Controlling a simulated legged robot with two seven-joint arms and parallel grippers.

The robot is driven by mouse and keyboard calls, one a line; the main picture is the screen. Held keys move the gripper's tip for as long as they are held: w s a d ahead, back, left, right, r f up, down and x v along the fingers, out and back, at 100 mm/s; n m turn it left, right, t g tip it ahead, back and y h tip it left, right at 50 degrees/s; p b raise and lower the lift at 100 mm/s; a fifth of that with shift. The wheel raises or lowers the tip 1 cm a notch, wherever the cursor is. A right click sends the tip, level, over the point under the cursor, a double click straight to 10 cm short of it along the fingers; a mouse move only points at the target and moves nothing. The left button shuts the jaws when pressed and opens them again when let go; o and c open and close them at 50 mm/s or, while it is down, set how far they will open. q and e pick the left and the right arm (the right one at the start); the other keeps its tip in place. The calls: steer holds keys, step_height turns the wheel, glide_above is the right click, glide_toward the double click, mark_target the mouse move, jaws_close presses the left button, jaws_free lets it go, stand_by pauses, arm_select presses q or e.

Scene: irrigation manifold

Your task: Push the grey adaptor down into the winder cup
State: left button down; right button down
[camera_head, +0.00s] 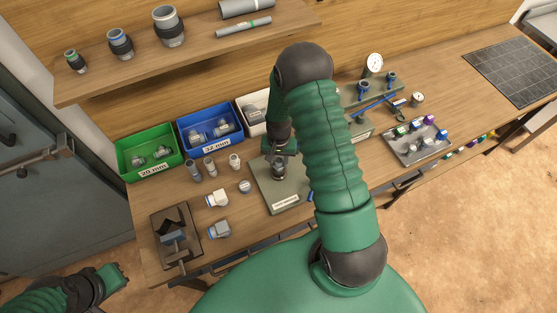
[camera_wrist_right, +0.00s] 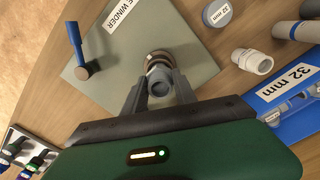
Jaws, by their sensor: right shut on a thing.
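In the right wrist view the grey adaptor (camera_wrist_right: 158,80) sits between the two fingers of my right gripper (camera_wrist_right: 160,92), which is shut on it. Right under it is the round metallic winder cup (camera_wrist_right: 159,62) on the grey-green winder plate (camera_wrist_right: 192,45). How deep the adaptor is in the cup cannot be told. In the head view my right gripper (camera_head: 280,158) reaches down over the winder plate (camera_head: 268,195), and my arm covers part of the plate. My left gripper (camera_head: 112,279) is at the lower left, away from the bench; its finger opening is not clear.
A blue-handled lever (camera_wrist_right: 78,52) stands on the plate. Green (camera_head: 125,160) and blue (camera_head: 232,140) bins stand behind, with loose grey fittings (camera_head: 210,166) in front. A vise (camera_head: 175,238) is at the left, a fittings tray (camera_head: 412,155) at the right.

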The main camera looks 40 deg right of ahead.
steer(key=shift+f+b, duration=0.35)
steer(key=shift+f, duration=0.15)
stand_by(0.7)
stand_by(0.3)
steer(key=c, duration=0.9)
jaws_free()
steer(key=shift+o, duration=0.4)
steer(key=shift+o, duration=1.1)
steer(key=shift+r+p, duration=2.7)
steer(key=shift+r, duration=0.9)
